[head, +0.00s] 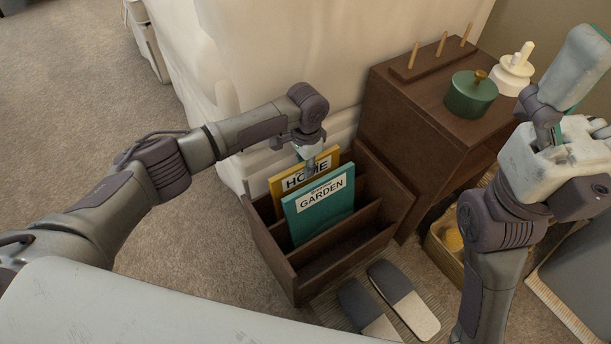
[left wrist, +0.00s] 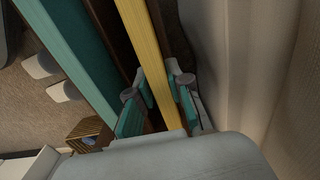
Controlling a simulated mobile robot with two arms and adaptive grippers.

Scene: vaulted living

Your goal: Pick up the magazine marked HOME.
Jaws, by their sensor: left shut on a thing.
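The yellow magazine marked HOME (head: 292,182) stands upright in a rear slot of the dark wooden rack (head: 310,276). My left gripper (head: 310,160) comes down over its top edge and is shut on it. In the left wrist view, the yellow magazine (left wrist: 158,60) runs between the teal finger pads of my left gripper (left wrist: 162,95). The teal magazine marked GARDEN (head: 320,212) stands just in front of it and hides its lower part. My right gripper (head: 588,100) is at the right edge of the head view, with its fingers apart and nothing between them.
A wooden cabinet (head: 425,135) beside the rack bears a green pot (head: 470,97), a white stacked piece (head: 510,78) and a pegged board (head: 432,60). Grey slippers (head: 404,300) lie on a mat in front. A pale upholstered surface (head: 265,60) rises close behind the rack.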

